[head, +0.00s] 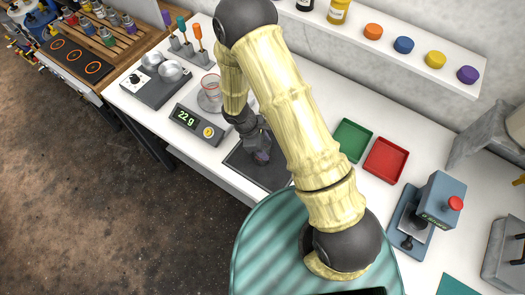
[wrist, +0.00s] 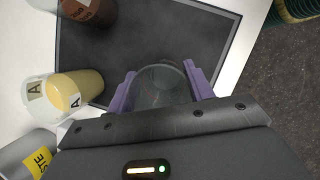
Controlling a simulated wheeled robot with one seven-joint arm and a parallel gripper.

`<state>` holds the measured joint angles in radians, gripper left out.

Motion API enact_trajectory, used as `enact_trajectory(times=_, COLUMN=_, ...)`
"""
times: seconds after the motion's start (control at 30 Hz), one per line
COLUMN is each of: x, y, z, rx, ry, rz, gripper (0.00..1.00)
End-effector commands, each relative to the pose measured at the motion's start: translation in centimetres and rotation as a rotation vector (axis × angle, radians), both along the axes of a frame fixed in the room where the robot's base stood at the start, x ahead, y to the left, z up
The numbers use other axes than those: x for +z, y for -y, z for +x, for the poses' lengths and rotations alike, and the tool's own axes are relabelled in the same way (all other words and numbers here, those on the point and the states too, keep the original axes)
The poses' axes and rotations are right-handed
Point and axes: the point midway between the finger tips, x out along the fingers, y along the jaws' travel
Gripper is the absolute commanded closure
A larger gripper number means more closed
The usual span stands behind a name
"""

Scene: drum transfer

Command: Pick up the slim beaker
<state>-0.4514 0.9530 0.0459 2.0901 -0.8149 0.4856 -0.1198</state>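In the wrist view a clear glass beaker (wrist: 160,88), which I take for the slim beaker, is between the two purple fingers of my gripper (wrist: 160,82). The fingers have closed in on its sides, and the glass fills the gap between them. It looks empty and is over the dark mat (wrist: 205,25). Its lower part is hard to make out. In the head view my gripper (head: 262,154) is low over the dark mat (head: 245,165), and my arm hides much of that area.
In the wrist view a beaker of yellow contents (wrist: 75,92), a brown-filled vessel (wrist: 90,12) and a grey container with a yellow label (wrist: 28,152) are to the left. In the head view a scale reading 22 g (head: 195,125), green tray (head: 352,141) and red tray (head: 386,160) flank my arm.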

Motion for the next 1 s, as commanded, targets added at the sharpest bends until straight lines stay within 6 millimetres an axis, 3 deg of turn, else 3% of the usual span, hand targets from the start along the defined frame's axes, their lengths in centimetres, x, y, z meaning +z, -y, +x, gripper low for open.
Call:
enact_trajectory(times=0.47, x=0.9, y=-0.1, z=0.1, rx=-0.001, ry=0.002, rz=0.003, gripper=0.7)
enact_trajectory(times=1.0, x=8.8, y=0.0, z=0.1, rx=-0.001, ry=0.004, rz=0.002, gripper=0.7)
